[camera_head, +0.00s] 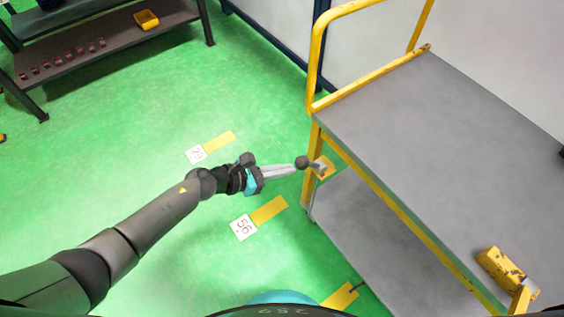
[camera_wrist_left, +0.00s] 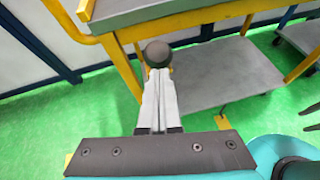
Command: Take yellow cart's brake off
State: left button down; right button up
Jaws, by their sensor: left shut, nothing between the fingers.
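The yellow cart (camera_head: 440,130) has a grey top and lower shelf and stands at the right. A brake lever with a dark ball knob (camera_head: 302,162) sticks out from a yellow bracket (camera_head: 325,167) on its left post. My left gripper (camera_head: 289,170) is shut and empty, its fingertips at the knob. In the left wrist view the knob (camera_wrist_left: 157,53) sits just beyond the closed fingertips (camera_wrist_left: 159,76); whether they touch it I cannot tell. My right gripper is not in view.
A dark rack (camera_head: 110,50) with small red parts and a yellow bin (camera_head: 146,19) stands at the upper left. Floor labels (camera_head: 243,227) lie on the open green floor left of the cart. A yellow block (camera_head: 499,268) is at the cart's near corner.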

aim_at(299, 157)
pick_arm(q)
jog(key=shift+w+d+r+g+y+p, duration=0.3)
jog(key=shift+r+p, duration=0.2)
jog(key=shift+p, duration=0.65)
jog(key=shift+w+d+r+g+y+p, duration=0.2)
jog(key=shift+d+r+y+p, duration=0.25)
jog(key=shift+p, duration=0.7)
jog(key=shift+w+d+r+g+y+p, duration=0.25)
jog(key=shift+r+p, duration=0.3)
jog(key=shift+p, duration=0.6)
jog(key=shift+w+d+r, duration=0.65)
jog(key=shift+w+d, duration=0.05)
jog(key=shift+d, duration=0.15)
jog(key=shift+w+d+r, duration=0.25)
jog(key=shift+w+d, duration=0.1)
jog(key=shift+d, duration=0.15)
jog(key=shift+w+d+r, duration=0.25)
jog(key=shift+w+d, duration=0.1)
jog(key=shift+d, duration=0.1)
jog(key=shift+d+r, duration=0.1)
jog(key=shift+r, duration=0.05)
